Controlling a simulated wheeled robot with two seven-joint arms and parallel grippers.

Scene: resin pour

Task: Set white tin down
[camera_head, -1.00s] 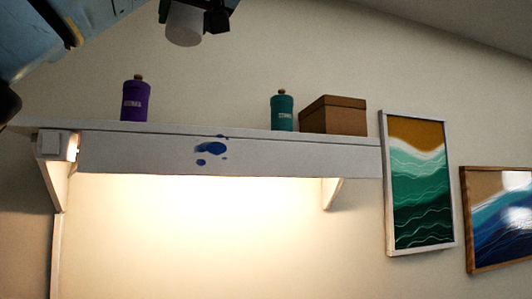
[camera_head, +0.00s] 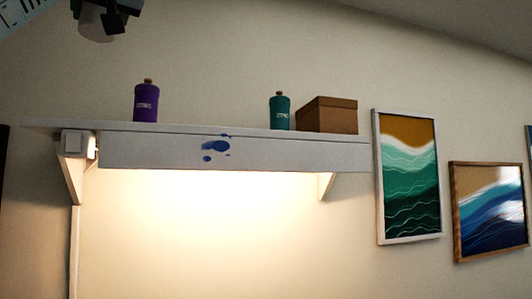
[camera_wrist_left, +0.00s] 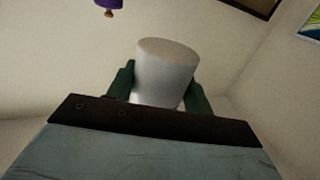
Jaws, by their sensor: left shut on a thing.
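The white tin (camera_head: 96,24) is at the top left of the head view, high above the shelf's left end. It shows larger in the left wrist view (camera_wrist_left: 166,72). My left gripper (camera_head: 108,12) is shut on it, with a dark finger on either side of the tin in the wrist view. The tin is clear of the shelf. The white shelf (camera_head: 240,151) carries a purple tin (camera_head: 146,103) at the left and a teal tin (camera_head: 280,112) right of the middle, both upright with knobbed tops. My right gripper is out of view.
A brown box (camera_head: 328,115) stands on the shelf right of the teal tin. Bare shelf top lies between the purple and teal tins, and left of the purple one. Blue splotches (camera_head: 215,147) mark the front board. Framed wave pictures (camera_head: 408,176) hang at the right.

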